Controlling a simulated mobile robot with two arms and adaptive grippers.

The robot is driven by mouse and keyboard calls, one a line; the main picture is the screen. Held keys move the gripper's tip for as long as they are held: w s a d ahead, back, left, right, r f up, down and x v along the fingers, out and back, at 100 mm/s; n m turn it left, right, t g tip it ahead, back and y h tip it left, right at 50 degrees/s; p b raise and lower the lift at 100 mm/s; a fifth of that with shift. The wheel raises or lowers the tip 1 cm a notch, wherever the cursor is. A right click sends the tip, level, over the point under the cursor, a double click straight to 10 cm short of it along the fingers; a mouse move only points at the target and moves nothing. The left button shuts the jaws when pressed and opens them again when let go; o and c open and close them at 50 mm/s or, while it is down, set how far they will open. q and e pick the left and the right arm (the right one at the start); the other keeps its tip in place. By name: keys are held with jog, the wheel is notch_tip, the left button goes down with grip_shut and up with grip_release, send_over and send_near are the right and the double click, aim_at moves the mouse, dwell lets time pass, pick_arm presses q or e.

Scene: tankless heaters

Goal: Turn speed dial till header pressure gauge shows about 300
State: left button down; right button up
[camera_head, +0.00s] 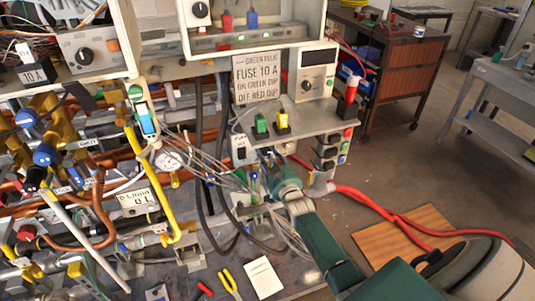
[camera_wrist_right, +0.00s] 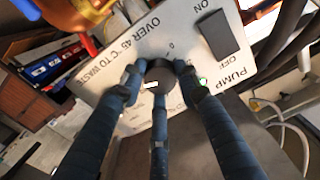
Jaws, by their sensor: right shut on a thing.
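My right gripper (camera_head: 266,164) is at the lower front of the pipework in the head view, on the end of my teal arm. In the right wrist view its blue fingers (camera_wrist_right: 160,76) are closed around a dark round dial (camera_wrist_right: 169,96) on a light panel (camera_wrist_right: 122,78) marked PUMP. The fingers cover much of the dial, so its setting cannot be told. A round white gauge (camera_head: 168,162) is left of the gripper in the head view; its reading and label are too small to tell. My left gripper is not in view.
A dark rocker switch (camera_wrist_right: 217,34) marked ON and OFF sits beside the dial. Loose cables (camera_head: 207,173) and a red hose (camera_head: 368,202) run near my right gripper. Pliers (camera_head: 230,284) and a white paper (camera_head: 263,278) lie in front. A flow display (camera_head: 138,199) stands left.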

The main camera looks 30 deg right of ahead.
jog(key=shift+f, duration=0.15)
jog(key=o, duration=1.1)
jog(key=shift+o, duration=0.2)
jog(key=shift+s, duration=0.1)
jog(key=v, duration=1.2)
